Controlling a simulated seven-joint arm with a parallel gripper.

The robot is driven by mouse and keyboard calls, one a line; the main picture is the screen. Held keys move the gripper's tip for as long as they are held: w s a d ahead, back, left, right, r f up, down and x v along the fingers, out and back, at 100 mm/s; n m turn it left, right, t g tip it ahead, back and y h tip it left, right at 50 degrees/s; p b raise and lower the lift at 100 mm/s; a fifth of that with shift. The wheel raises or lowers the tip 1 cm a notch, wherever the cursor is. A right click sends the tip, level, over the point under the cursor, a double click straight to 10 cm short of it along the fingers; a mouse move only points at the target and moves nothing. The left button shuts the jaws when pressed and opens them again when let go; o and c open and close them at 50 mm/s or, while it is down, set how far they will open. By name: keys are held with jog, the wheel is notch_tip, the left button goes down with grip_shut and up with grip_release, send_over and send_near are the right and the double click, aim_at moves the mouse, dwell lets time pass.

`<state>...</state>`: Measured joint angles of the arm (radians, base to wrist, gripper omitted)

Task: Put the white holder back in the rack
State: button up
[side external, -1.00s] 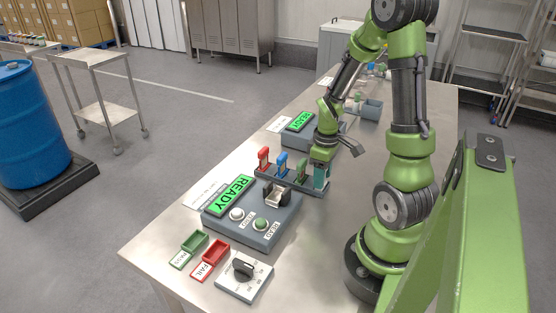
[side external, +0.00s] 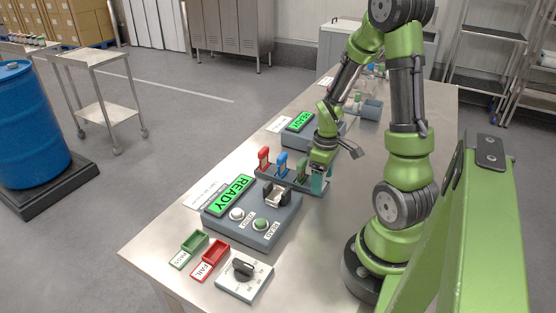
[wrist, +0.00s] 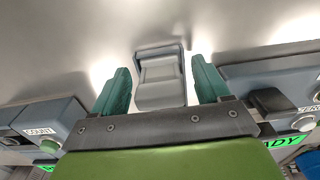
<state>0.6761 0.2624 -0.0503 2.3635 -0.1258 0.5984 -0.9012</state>
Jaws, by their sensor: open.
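In the wrist view a pale white-grey piece, which looks like the white holder (wrist: 160,92), sits between my gripper's two teal fingers, with gaps on both sides. My gripper (wrist: 162,88) is open around it. In the side view my gripper (side external: 318,184) is low at the right end of the grey rack (side external: 272,178) and hides that end, so the white holder does not show there. The rack also holds a red holder (side external: 264,158), a blue holder (side external: 281,163) and a green holder (side external: 302,170), upright in a row. How deep the white holder sits is unclear.
A reader box (side external: 250,218) with a lit READY screen and a dark, empty-looking cradle (side external: 276,195) stands in front of the rack. Another READY box (side external: 298,125) stands behind it. Green (side external: 195,243) and red (side external: 215,253) trays and a dial plate (side external: 243,276) lie nearest.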

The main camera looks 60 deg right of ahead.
notch_tip(320, 180, up, 17)
dwell(0.4)
dwell(0.6)
jog(key=w+a+r+m+t+y, duration=0.1)
jog(key=a+r+m+t, duration=0.1)
jog(key=a, duration=0.9)
jog(key=w+a+r+m+t+y, duration=0.1)
jog(key=a+t, duration=0.4)
jog(key=a, duration=0.6)
notch_tip(320, 180, up, 2)
jog(key=shift+w+r+m, duration=0.15)
jog(key=shift+m, duration=0.45)
